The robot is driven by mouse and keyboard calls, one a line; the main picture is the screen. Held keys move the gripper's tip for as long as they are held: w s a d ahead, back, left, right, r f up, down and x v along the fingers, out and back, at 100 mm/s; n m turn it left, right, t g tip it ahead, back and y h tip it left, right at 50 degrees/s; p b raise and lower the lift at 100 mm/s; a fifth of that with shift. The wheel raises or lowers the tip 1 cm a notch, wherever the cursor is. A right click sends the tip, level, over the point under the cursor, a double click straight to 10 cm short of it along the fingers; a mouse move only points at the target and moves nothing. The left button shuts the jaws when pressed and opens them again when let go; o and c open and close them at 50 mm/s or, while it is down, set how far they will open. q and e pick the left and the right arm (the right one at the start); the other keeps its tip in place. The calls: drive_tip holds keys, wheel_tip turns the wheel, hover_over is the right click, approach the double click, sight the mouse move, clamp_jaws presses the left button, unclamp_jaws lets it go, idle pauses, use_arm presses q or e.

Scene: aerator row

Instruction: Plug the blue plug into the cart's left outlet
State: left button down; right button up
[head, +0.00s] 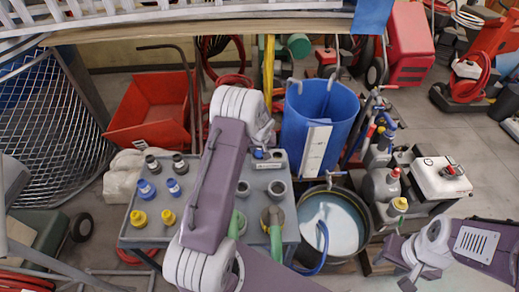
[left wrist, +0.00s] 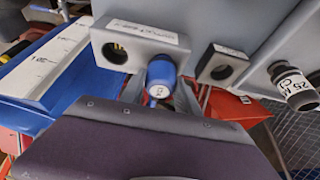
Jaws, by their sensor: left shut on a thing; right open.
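The grey cart (head: 205,228) stands in the middle of the head view. My left gripper (head: 263,141) reaches its far right part and is shut on a blue plug (head: 259,154), mostly hidden by my arm. I cannot tell whether the plug touches either. My right gripper (head: 408,268) is open and empty at lower right, apart from the cart.
Other blue (head: 147,190), yellow (head: 138,218) and dark (head: 152,164) fittings stand on the cart's left part. A blue bin (head: 322,115) and a bucket of liquid (head: 333,222) stand close right. A red bin (head: 150,112) is behind.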

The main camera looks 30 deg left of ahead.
use_arm(q)
drive_tip(key=shift+f+b, duration=0.4)
drive_tip(key=shift+f, duration=0.05)
drive_tip(key=c, duration=0.8)
unclamp_jaws()
drive_tip(key=shift+r, duration=0.1)
drive_tip(key=v, duration=0.9)
